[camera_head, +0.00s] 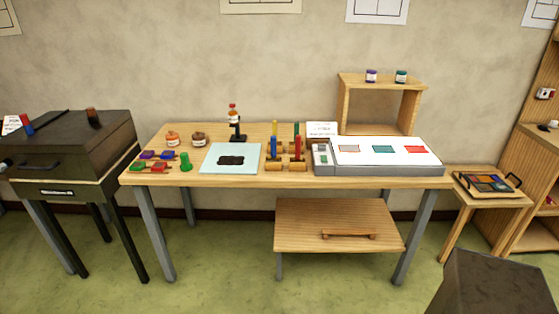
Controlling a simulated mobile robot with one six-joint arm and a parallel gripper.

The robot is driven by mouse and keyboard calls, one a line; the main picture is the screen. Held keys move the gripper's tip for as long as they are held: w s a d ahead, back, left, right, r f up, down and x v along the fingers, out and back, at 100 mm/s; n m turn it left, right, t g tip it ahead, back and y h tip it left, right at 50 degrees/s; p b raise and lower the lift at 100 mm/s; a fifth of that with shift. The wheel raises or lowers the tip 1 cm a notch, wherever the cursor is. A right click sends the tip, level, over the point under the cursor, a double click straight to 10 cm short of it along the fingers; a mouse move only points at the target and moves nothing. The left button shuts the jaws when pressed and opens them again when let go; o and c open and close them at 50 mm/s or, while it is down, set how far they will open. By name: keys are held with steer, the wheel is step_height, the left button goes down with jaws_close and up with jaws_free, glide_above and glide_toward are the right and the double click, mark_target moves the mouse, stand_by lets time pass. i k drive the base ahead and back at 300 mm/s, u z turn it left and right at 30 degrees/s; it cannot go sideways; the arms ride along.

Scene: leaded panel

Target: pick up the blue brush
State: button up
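A blue upright piece (273,147), apparently the blue brush, stands on the wooden table (225,181) in a low wooden holder (271,166). A red upright piece (297,147) stands just to its right in a similar holder. A yellow one (275,128) and a green one (296,128) show behind them. The pieces are too small to make out bristles. My gripper is not in view.
A light blue sheet with a dark patch (231,147) lies left of the holders. A white panel (385,150) with coloured pieces lies to the right. A low shelf (300,215) sits under the table.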

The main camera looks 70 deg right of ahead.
mark_target(274, 158)
steer(key=z, duration=0.65)
steer(key=i, duration=0.95)
steer(key=z, duration=0.4)
